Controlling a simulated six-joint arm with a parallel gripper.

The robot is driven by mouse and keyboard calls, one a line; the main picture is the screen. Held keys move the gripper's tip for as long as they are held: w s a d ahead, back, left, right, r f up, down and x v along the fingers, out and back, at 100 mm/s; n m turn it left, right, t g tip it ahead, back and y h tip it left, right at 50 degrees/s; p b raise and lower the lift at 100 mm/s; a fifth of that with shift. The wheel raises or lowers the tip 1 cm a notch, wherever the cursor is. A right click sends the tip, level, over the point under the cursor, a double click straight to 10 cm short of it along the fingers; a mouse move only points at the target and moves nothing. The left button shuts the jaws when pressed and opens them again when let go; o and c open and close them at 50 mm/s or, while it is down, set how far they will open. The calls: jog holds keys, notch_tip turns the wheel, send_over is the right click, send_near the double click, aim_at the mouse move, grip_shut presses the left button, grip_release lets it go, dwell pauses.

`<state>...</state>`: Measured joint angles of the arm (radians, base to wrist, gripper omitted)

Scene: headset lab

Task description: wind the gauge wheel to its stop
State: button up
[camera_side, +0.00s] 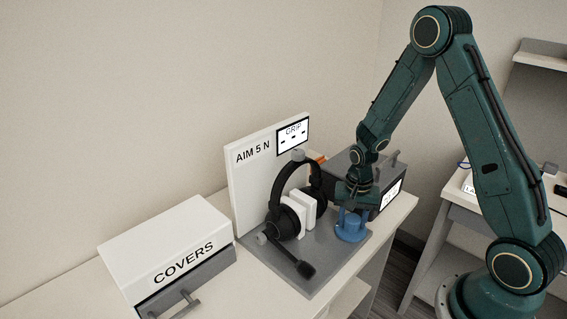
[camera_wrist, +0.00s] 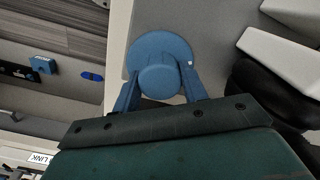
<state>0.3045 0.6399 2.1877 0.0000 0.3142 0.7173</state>
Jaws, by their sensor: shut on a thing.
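The gauge wheel appears to be the blue round piece (camera_side: 350,234) at the right front of the grey base plate. In the wrist view it is a blue disc (camera_wrist: 160,42) with a raised round hub and a small pale dot near its right edge. My gripper (camera_side: 351,213) points down over it. In the wrist view my gripper (camera_wrist: 160,76) has one blue finger on each side of the hub and is shut on it. A display (camera_side: 293,135) reads GRIP above short dashes. The white panel (camera_side: 250,178) reads AIM 5 N.
A black headset (camera_side: 284,222) with a boom microphone sits on the grey base plate (camera_side: 303,286), close left of my gripper. A white box marked COVERS (camera_side: 170,243) stands at the left. A dark box with a handle (camera_side: 368,162) stands behind my gripper. The table edge is near on the right.

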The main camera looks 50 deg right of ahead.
aim_at(353, 218)
dwell(0.5)
jog(key=o, duration=1)
jog(key=shift+c, duration=0.2)
jog(key=shift+r, duration=0.15)
notch_tip(353, 218, up, 14)
jog(key=shift+f, duration=0.2)
